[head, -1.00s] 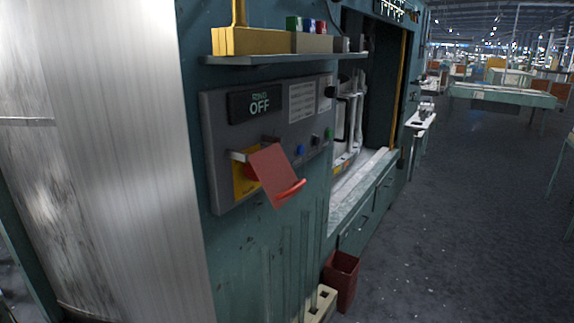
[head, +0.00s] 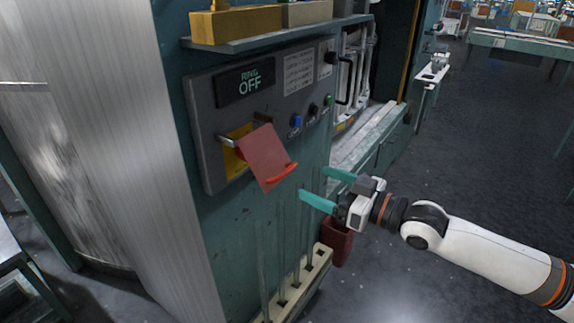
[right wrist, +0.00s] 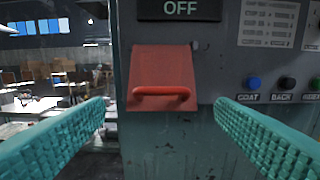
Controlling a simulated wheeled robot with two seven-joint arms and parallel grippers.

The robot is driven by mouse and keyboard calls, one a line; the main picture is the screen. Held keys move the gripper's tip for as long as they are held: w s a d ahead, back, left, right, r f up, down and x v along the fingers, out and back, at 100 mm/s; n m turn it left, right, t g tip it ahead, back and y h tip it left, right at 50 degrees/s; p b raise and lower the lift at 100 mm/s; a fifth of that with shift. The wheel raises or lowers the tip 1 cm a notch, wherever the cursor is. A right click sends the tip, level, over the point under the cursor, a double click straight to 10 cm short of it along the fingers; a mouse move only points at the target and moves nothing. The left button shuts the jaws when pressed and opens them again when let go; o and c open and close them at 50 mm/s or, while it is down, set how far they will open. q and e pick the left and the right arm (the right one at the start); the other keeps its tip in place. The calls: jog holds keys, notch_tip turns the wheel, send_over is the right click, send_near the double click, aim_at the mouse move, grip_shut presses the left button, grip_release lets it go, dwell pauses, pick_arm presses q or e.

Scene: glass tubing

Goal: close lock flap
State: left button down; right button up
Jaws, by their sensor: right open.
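The red lock flap (head: 264,157) hangs tilted outward from the grey control panel (head: 204,137), over a yellow plate (head: 235,154). A red handle bar (head: 281,178) runs along its lower edge. My right gripper (head: 314,187) is open and empty, its teal fingers to the right of and below the flap, apart from it. In the right wrist view the flap (right wrist: 162,68) and its handle (right wrist: 160,95) show ahead between the two open fingers (right wrist: 160,128), not touched by them. My left gripper is not in view.
The panel has a RING OFF display (head: 244,83) and small buttons (head: 297,121). A shelf (head: 270,38) juts out above it. Below stand upright rods in a cream rack (head: 316,270) and a dark red bin (head: 337,241). A large metal cylinder (head: 90,120) stands at left.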

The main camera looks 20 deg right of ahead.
aim_at(290, 171)
jog(key=p+x, duration=0.2)
jog(key=x, duration=0.6)
jog(key=shift+p, duration=0.3)
jog(key=shift+w+a, duration=0.3)
jog(key=shift+w, duration=0.15)
jog(key=shift+f, duration=0.1)
jog(key=c, duration=1)
jog(key=f+t+b, duration=0.1)
jog(key=b, duration=0.3)
jog(key=w+a+f+t+y+b, duration=0.1)
jog(key=f+b, duration=0.1)
jog(key=b, duration=0.2)
jog(key=shift+w+y, duration=0.15)
jog(key=shift+y, duration=0.15)
jog(key=shift+c, duration=0.2)
jog(key=w+a+t+y+b, duration=0.1)
jog(key=b, duration=0.3)
jog(key=w+f+t+y+b, duration=0.1)
jog(key=b, duration=0.4)
jog(key=shift+w+a+t, duration=0.2)
jog(key=shift+a+t, duration=0.2)
jog(key=shift+w+a+r+t+y+b, duration=0.1)
jog(key=shift+w+a+t+y+b, duration=0.15)
jog(key=shift+b, duration=0.6)
jog(key=shift+s+d, duration=0.1)
